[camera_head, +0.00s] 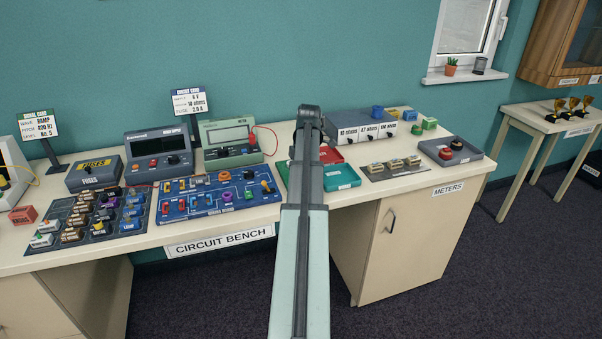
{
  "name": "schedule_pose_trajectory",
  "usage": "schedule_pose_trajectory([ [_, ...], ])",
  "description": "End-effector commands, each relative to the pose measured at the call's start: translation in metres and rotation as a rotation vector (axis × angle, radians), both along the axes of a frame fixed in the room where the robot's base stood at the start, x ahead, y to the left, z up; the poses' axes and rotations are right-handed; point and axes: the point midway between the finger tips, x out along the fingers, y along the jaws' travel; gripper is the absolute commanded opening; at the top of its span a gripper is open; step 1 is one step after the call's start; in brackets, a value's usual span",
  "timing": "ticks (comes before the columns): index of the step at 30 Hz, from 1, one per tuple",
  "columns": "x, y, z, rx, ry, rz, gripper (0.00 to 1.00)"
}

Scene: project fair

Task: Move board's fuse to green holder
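The blue circuit board (217,205) lies on the bench, left of my arm, with several small coloured parts on it. I cannot tell which of these parts is the fuse. Two small green blocks, one (429,123) behind the other (417,130), stand at the back right of the bench; either could be a green holder, but they are too small to tell. My arm reaches up the middle of the picture over the bench. My gripper does not show, and the arm hides part of the bench behind it.
A dark parts mat (72,236) lies left of the board. A fuses box (94,174), a dark power supply (159,153) and a green meter (229,141) stand behind.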

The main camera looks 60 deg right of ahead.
Motion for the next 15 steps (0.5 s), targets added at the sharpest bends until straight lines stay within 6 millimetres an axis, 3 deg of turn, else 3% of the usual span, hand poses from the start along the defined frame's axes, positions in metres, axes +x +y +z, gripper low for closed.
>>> schedule_pose_trajectory([
  [15, -0.0001, 0.0002, -0.005, 0.0, 0.0, 0.0, 0.01],
])
